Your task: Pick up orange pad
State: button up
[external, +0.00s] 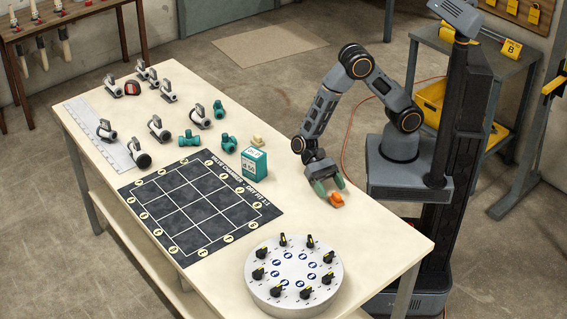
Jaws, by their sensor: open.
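The orange pad (337,199) lies on the pale tabletop (385,235), near the table edge on my robot's side.
A round white turntable (293,275) with several black knobs stands at the near end. A black grid mat (200,206), a teal box (254,165), a small cream block (257,141) and several grey and teal valve fittings (193,140) lie further left. Bare tabletop surrounds the pad.

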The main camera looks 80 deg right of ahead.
aim_at(336, 193)
jog(key=shift+x, duration=1.75)
jog(key=c, duration=1)
jog(key=shift+r, duration=0.1)
